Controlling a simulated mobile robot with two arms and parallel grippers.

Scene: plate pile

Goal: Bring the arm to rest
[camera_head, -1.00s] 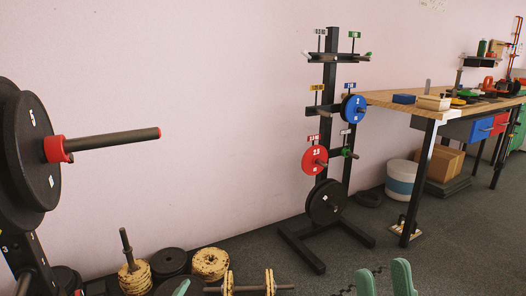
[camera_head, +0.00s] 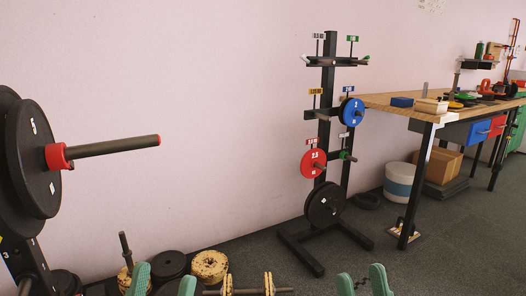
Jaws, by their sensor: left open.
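My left gripper (camera_head: 165,282) shows as two green fingertips at the bottom edge, left of centre. They stand apart, with nothing held between them. My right gripper (camera_head: 362,281) shows as two green fingertips at the bottom edge, right of centre. They are also spread, and I see only floor between them. The rest of both arms is out of view.
A bar with a red collar (camera_head: 110,147) and black plates (camera_head: 36,160) juts in at left. Weight plates (camera_head: 209,266) and a dumbbell (camera_head: 250,290) lie low by the wall. A plate rack (camera_head: 330,120) stands centre-right, beside a workbench (camera_head: 385,100).

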